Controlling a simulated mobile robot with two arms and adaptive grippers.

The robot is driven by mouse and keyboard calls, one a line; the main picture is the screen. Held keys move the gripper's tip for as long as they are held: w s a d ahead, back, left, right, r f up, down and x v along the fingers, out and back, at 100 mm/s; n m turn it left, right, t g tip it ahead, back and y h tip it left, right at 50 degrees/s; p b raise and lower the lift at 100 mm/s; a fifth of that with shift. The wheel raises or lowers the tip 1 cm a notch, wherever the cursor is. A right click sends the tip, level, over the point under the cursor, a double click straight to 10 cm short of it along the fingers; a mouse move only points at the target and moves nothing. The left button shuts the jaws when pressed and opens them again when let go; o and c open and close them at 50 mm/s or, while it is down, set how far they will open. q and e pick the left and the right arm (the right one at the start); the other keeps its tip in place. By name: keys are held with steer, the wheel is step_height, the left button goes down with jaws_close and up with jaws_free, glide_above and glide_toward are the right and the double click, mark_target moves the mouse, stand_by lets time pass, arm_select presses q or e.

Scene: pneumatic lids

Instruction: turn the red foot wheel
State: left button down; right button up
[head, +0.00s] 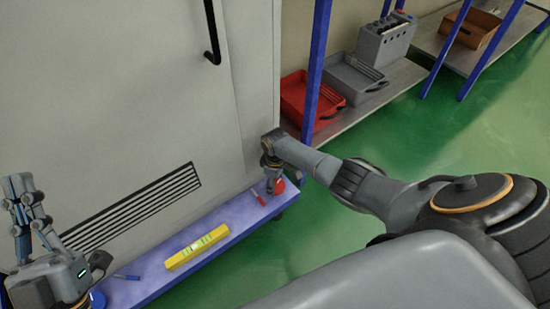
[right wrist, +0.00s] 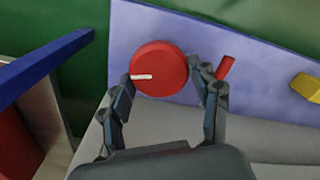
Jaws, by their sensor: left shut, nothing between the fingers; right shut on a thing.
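The red foot wheel (right wrist: 160,66) is a round red disc with a white line on its face, lying towards the left of the picture. It sits on the blue-violet ledge (right wrist: 205,30). My right gripper (right wrist: 163,80) is shut on it, with one finger at each side of the rim. In the head view the wheel (head: 280,186) shows partly behind my right gripper (head: 273,186), at the ledge's far right end. My left gripper (head: 22,190) is shut and empty at the far left, its fingers pointing up, away from the wheel.
A small red stick (head: 259,198) lies close to the wheel. A yellow spirit level (head: 197,246), a blue stick (head: 127,277) and a blue round thing (head: 97,299) are further left on the ledge. A grey cabinet (head: 120,90) stands behind. A blue post (head: 316,70) and shelf with trays are right.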

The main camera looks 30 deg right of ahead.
steer(key=m+p, duration=0.2)
steer(key=m, duration=0.4)
arm_select(q)
steer(key=w+f+g+y, duration=0.2)
steer(key=w+f+g, duration=0.2)
steer(key=f+g, duration=0.3)
steer(key=shift+w+a+f+g+y, duration=0.2)
steer(key=shift+a+f+g+y, duration=0.1)
steer(key=shift+f, duration=1.9)
arm_select(e)
steer(key=shift+m, duration=1.6)
steer(key=o, duration=1.2)
steer(key=shift+d, duration=0.1)
steer(key=shift+c, duration=0.2)
arm_select(q)
steer(key=shift+f, duration=0.15)
